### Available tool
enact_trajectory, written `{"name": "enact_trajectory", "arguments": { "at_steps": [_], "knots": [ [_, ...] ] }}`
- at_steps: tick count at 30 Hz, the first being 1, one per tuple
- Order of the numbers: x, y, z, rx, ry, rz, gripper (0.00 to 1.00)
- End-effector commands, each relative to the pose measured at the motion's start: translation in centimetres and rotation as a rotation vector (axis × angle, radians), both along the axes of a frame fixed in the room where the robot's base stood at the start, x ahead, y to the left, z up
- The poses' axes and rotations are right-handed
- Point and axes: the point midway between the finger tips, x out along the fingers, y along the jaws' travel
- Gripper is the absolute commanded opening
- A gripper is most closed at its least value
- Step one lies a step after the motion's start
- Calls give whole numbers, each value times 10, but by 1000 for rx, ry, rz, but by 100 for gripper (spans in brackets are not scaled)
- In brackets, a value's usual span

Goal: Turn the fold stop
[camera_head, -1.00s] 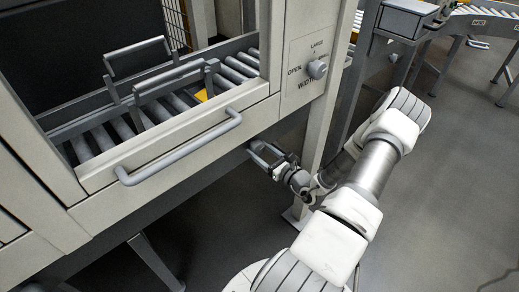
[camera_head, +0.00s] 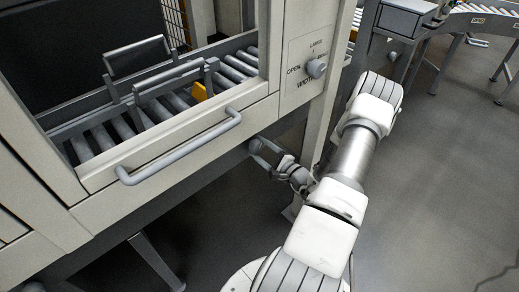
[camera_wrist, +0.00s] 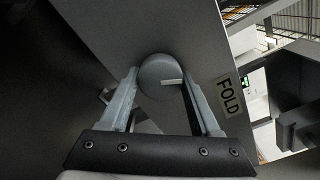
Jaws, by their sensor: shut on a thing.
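The fold stop knob (camera_wrist: 158,72) is a round grey disc with a white mark pointing right in the wrist view, beside a FOLD label (camera_wrist: 229,95). My gripper (camera_wrist: 160,92) has its two fingers on either side of the knob and is shut on it. In the head view my gripper (camera_head: 262,153) is under the machine's front panel, at the knob.
The grey front handle (camera_head: 180,150) lies above and left of my gripper. A WIDTH knob (camera_head: 316,68) is on the panel above. A machine leg (camera_head: 318,125) stands close to my arm. The floor at right is clear.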

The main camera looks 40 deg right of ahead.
Motion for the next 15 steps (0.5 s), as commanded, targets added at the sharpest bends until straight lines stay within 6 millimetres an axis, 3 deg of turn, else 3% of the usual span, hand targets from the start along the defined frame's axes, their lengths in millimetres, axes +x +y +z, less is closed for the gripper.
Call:
{"name": "enact_trajectory", "arguments": {
  "at_steps": [15],
  "knots": [
    [0, 0, 0, -367, -29, 1, 8]
  ]
}}
